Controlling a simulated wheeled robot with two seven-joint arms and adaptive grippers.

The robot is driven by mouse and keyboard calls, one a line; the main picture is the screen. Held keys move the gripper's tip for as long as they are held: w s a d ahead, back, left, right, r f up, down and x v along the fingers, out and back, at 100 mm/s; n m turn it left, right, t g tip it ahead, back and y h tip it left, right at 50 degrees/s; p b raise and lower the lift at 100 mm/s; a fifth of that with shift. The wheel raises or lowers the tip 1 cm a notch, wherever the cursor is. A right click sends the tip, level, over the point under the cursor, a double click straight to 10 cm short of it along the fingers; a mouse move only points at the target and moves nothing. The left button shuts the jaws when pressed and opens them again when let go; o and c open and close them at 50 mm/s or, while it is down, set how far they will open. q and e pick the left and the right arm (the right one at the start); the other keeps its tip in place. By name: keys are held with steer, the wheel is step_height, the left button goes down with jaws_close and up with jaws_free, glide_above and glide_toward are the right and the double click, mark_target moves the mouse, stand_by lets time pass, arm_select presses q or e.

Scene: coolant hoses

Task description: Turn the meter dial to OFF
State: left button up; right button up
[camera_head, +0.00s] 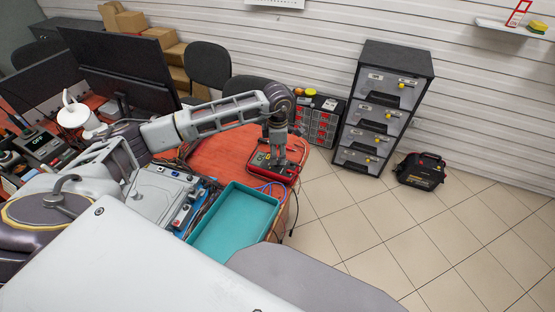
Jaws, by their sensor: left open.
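The red meter (288,174) lies on the far right part of the red-orange table, with dark cables running off it. My left gripper (277,161) points down over the meter, with its fingertips at or just above the meter's face. It is open, and I see nothing held in it. The dial is hidden by the gripper or too small to make out, so I cannot tell its setting. I cannot tell whether the fingertips touch the meter. My right gripper is not in view.
A teal tray (270,203) lies at the table's near edge. A pale grey case (155,187) and a blue device (178,175) are left of it. A red-drawer organizer (319,126) and dark cabinet (387,108) stand beyond the meter. The tiled floor at right is mostly clear.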

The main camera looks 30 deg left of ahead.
mark_target(278, 161)
arm_select(q)
steer(key=shift+w+f, duration=0.1)
steer(key=shift+f, duration=2.1)
steer(key=c, duration=1)
steer(key=shift+c, duration=0.2)
